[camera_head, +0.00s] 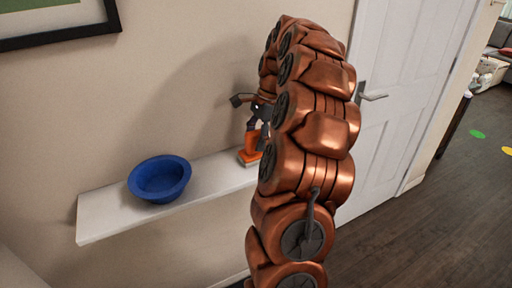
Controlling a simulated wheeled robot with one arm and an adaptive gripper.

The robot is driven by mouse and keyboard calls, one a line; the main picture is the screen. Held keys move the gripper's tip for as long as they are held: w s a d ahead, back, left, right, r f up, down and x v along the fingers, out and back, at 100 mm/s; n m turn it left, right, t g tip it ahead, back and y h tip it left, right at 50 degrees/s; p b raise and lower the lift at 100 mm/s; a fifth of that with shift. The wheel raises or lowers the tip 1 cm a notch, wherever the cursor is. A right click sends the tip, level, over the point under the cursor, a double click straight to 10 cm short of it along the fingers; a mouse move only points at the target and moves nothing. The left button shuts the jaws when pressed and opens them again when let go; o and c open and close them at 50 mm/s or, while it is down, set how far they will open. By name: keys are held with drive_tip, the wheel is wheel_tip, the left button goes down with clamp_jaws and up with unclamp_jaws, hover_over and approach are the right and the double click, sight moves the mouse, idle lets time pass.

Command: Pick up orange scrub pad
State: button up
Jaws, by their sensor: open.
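An orange object (250,148), which looks like the orange scrub pad, is on the right part of the white wall shelf (110,219). It has a taller upper part and a flatter base, and its right side is hidden behind my copper-coloured arm. My gripper (247,111) is dark, small in view and partly covered by the arm. It is open and just above the orange object. I cannot tell whether a finger touches the object. Nothing shows between the fingers.
A blue bowl (161,180) stands on the shelf to the left of the orange object, with bare shelf between them. The wall is close behind the shelf. A white door (405,110) with a handle is at the right, with open dark floor beyond it.

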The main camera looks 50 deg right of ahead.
drive_tip(key=shift+w+a+f, duration=0.1)
drive_tip(key=shift+a+f, duration=0.15)
drive_tip(key=shift+f, duration=0.4)
clamp_jaws()
